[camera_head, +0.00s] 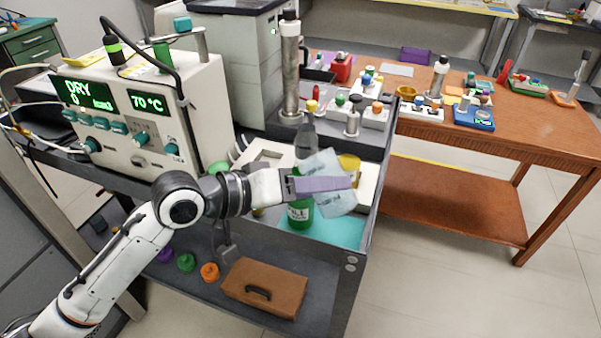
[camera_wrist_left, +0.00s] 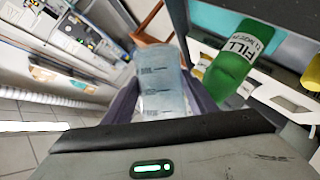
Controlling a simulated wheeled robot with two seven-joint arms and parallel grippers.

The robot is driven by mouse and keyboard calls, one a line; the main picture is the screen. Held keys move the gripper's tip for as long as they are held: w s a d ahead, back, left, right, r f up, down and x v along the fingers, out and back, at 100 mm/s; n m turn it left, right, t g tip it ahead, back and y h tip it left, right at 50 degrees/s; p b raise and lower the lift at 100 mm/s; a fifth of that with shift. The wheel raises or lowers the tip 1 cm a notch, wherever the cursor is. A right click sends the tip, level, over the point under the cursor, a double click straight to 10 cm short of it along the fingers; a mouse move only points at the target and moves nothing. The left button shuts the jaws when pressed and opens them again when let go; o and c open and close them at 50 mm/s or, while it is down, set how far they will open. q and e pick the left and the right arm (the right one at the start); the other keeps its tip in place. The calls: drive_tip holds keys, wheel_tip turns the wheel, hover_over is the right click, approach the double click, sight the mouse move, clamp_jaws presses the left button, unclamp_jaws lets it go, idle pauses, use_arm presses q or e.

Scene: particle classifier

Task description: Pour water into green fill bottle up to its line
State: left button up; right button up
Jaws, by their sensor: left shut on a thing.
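My left gripper (camera_head: 325,185) is shut on a pale blue, clear container (camera_head: 319,163) with printed markings. The container leans in the head view; it also shows between the fingers in the left wrist view (camera_wrist_left: 163,85). The green fill bottle (camera_head: 300,213) stands in the tray on the cart, below and partly behind my gripper, which hides its top. In the left wrist view the green bottle (camera_wrist_left: 238,62) is right of the held container, apart from it in the picture. Its line and water level cannot be made out. My right gripper is out of view.
A yellow bottle (camera_head: 349,167) stands behind the held container. A grey bottle (camera_head: 306,135) with a yellow top and a metal column (camera_head: 290,75) stand farther back. A control box (camera_head: 135,110) is at left. A wooden table (camera_head: 530,140) with several items is at right.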

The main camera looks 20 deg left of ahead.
use_arm(q)
drive_tip(key=shift+f+n+h+b, duration=0.15)
drive_tip(key=shift+n+h+b, duration=0.5)
drive_tip(key=shift+b, duration=0.65)
drive_tip(key=shift+r+n+h+b, duration=0.25)
drive_tip(key=shift+r+n+b, duration=0.3)
drive_tip(key=shift+n+b, duration=0.1)
idle(1.5)
drive_tip(key=shift+w+a+r+n+h+b, duration=0.1)
drive_tip(key=shift+r+n+h+b, duration=0.25)
drive_tip(key=shift+n+b, duration=0.2)
idle(1.5)
drive_tip(key=shift+a+r+n+g+p, duration=0.1)
drive_tip(key=shift+r+n+g+p, duration=0.05)
drive_tip(key=shift+n+g+p, duration=0.15)
drive_tip(key=shift+w+a+r+h, duration=0.15)
drive_tip(key=shift+h, duration=0.1)
idle(1.0)
